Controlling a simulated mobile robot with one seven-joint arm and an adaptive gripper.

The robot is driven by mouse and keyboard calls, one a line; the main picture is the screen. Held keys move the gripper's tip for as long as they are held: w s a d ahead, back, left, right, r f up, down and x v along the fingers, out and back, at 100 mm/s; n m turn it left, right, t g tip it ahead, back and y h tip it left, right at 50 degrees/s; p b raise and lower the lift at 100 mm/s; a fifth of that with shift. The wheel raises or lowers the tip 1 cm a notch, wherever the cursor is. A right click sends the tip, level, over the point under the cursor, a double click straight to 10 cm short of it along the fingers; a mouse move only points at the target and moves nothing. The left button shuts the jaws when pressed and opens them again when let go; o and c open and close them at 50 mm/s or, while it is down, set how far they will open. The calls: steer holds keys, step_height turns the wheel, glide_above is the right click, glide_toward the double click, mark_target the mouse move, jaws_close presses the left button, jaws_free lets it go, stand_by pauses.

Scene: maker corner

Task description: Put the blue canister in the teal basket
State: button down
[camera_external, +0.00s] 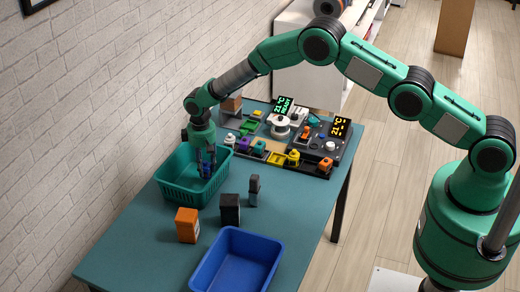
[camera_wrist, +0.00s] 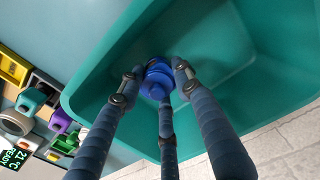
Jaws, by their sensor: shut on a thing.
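The teal basket (camera_external: 175,191) stands on the table near the wall. My gripper (camera_external: 208,168) points down into it, with its fingers below the rim. In the wrist view the fingers of my gripper (camera_wrist: 155,95) are closed around the blue canister (camera_wrist: 157,75), whose top shows between the fingertips. The canister is over the floor of the teal basket (camera_wrist: 225,55). I cannot tell whether it touches the basket floor. In the external view the canister is mostly hidden by the fingers and basket wall.
A blue bin (camera_external: 237,262) stands at the table's front. An orange block (camera_external: 187,225), a black block (camera_external: 230,209) and a smaller dark block (camera_external: 254,190) stand between it and the basket. A workstation with several coloured parts (camera_external: 322,150) fills the back right. The front left tabletop is clear.

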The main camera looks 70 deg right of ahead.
steer(key=shift+f, duration=1.3)
steer(key=shift+f, duration=0.1)
steer(key=c, duration=1.2)
jaws_free()
step_height(320, 180, up, 12)
steer(key=shift+a+r, duration=0.1)
steer(key=shift+r, duration=0.1)
